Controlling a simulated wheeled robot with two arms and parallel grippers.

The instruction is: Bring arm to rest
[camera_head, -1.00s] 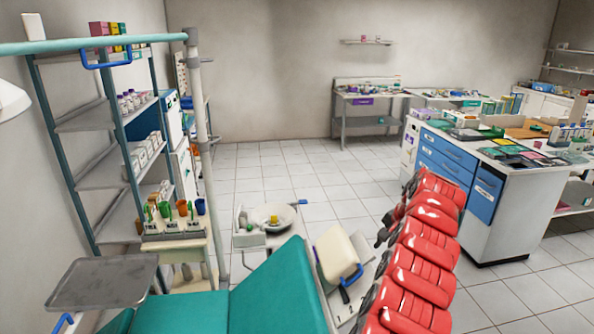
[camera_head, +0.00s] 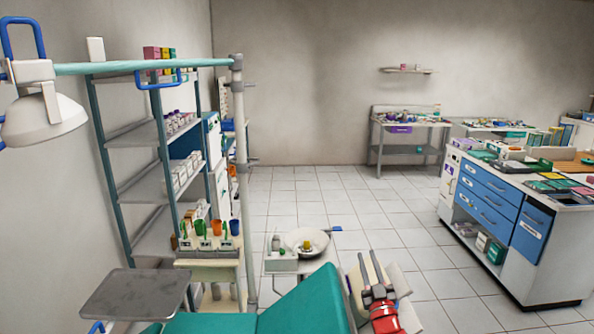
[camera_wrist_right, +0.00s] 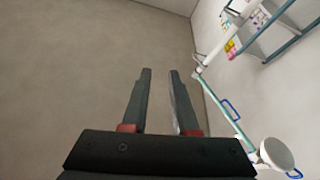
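My right gripper (camera_head: 369,257) shows at the bottom of the head view, right of the teal dental chair (camera_head: 310,300), above the red end of my arm. Its two dark fingers point up and away and stand apart with nothing between them. The gripper partly covers a cream-coloured piece beside the chair. My left gripper is not in view.
A metal tray (camera_head: 135,295) stands at the lower left, below a lamp (camera_head: 45,118) on a teal pole. A shelf rack (camera_head: 150,190) stands behind. A round basin (camera_head: 306,242) is beyond the chair. A blue-drawer cabinet (camera_head: 490,195) stands right, with open floor between.

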